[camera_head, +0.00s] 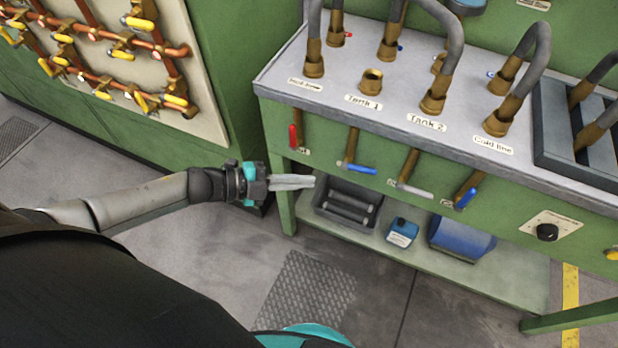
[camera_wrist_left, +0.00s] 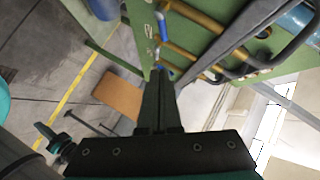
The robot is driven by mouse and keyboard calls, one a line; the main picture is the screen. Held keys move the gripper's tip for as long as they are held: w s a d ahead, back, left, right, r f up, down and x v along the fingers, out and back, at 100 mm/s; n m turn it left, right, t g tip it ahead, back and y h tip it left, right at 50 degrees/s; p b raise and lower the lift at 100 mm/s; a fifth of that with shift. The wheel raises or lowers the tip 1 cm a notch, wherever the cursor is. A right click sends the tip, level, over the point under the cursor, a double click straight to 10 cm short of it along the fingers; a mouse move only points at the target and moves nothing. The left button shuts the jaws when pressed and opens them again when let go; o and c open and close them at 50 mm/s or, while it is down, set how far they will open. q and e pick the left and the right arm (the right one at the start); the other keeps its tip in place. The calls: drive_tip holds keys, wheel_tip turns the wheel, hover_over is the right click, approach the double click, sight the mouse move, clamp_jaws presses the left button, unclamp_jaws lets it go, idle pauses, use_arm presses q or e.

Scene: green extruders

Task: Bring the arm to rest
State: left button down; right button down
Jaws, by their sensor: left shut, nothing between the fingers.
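My left arm reaches in from the left in the head view. Its gripper (camera_head: 312,182) is shut and empty, held in the air in front of the left end of the green workbench (camera_head: 345,134). It points right, near the lower shelf, and touches nothing that I can see. In the left wrist view the gripper's dark fingers (camera_wrist_left: 159,75) lie together with nothing between them. My right gripper is in neither view.
The bench front carries a red lever (camera_head: 293,136) and blue levers (camera_head: 360,169). A pipe panel (camera_head: 120,60) stands at the upper left. The floor (camera_head: 225,270) in front is open.

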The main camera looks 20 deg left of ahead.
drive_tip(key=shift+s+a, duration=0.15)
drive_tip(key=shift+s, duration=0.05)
